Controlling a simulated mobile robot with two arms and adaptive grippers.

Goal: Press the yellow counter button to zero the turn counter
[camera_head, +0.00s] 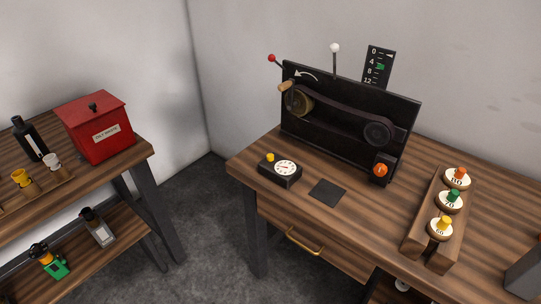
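The turn counter (278,178) is a small dark box with a round white dial (285,167). It sits at the front left of the right-hand wooden bench. The yellow counter button (270,157) stands up on its top, left of the dial, and nothing touches it. The dial's reading is too small to tell. The belt dynamo (345,113) stands behind on a black upright board, with a crank wheel, a belt and a smaller pulley. Neither of my grippers shows in the head view.
A dark square pad (327,192) lies right of the counter. A wooden rack (412,240) holds orange, green and yellow-knobbed discs. An orange lamp (380,171) sits at the board's lower right. A red box (96,127) stands on the left bench. A floor gap separates the benches.

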